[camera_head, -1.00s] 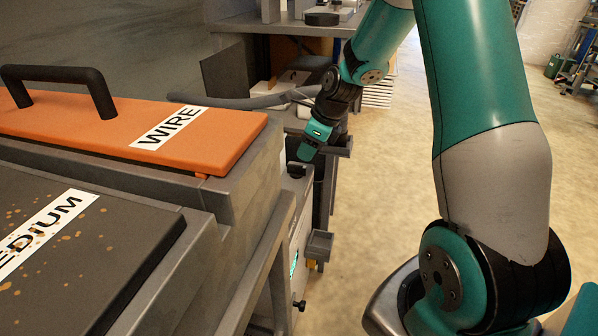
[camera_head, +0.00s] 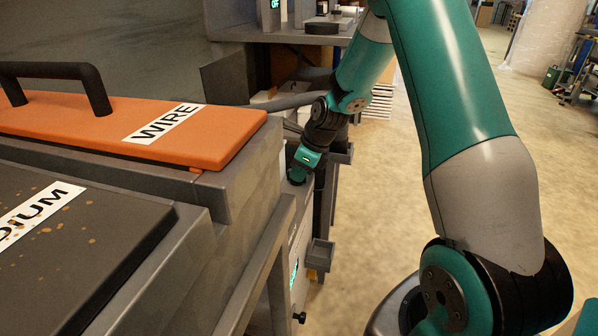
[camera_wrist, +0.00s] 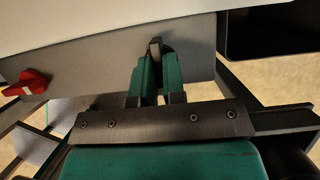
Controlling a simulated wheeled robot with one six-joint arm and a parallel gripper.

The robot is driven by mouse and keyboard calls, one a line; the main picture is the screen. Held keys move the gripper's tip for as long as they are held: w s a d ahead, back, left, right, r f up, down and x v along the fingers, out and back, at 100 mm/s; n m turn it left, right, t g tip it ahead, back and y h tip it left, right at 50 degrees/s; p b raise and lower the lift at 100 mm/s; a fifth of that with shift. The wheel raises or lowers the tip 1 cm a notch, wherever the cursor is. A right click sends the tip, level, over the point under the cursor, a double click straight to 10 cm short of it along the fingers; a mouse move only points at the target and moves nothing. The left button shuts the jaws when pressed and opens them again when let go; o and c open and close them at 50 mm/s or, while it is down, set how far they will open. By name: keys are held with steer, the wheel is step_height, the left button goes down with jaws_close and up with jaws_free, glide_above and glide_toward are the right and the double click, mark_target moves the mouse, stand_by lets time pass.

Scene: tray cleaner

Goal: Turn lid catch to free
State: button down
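My gripper (camera_head: 301,171) reaches down beside the right-hand end of the grey machine, past the orange lid marked WIRE (camera_head: 225,140). Its tips are hidden in the head view. In the wrist view its two green fingers (camera_wrist: 156,72) stand a small gap apart on either side of a narrow, dark upright piece (camera_wrist: 155,46) in front of a pale grey panel. I cannot tell whether they touch that piece, or whether it is the lid catch. A red knob (camera_wrist: 25,84) shows at the left of the wrist view, apart from the fingers.
A dark lid marked MEDIUM (camera_head: 110,225) lies nearest in the head view. The WIRE lid carries a black handle (camera_head: 98,90). A small grey bracket (camera_head: 319,254) juts from the machine's side below my gripper. A shelf unit stands behind. The floor at right (camera_head: 385,200) is clear.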

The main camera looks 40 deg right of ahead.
steer(key=shift+r+n+p, duration=0.2)
steer(key=shift+n+p, duration=0.1)
steer(key=shift+p, duration=0.5)
steer(key=shift+d+r+n+p, duration=0.1)
steer(key=shift+n+p, duration=0.5)
steer(key=shift+p, duration=0.5)
steer(key=n+g+y+p, duration=0.1)
steer(key=n+p, duration=0.1)
steer(key=p, duration=0.1)
steer(key=shift+n+p, duration=0.3)
steer(key=shift+p, duration=0.1)
steer(key=n+g+p, duration=0.1)
steer(key=n+p, duration=0.2)
steer(key=shift+w+y, duration=0.15)
steer(key=shift+y, duration=0.15)
steer(key=shift+w+f+n+g+p, duration=0.1)
steer(key=shift+f+n+g+p, duration=0.15)
steer(key=shift+n+g+p, duration=0.75)
steer(key=shift+n+t, duration=0.3)
steer(key=shift+n, duration=0.3)
steer(key=c, duration=1.2)
jaws_free()
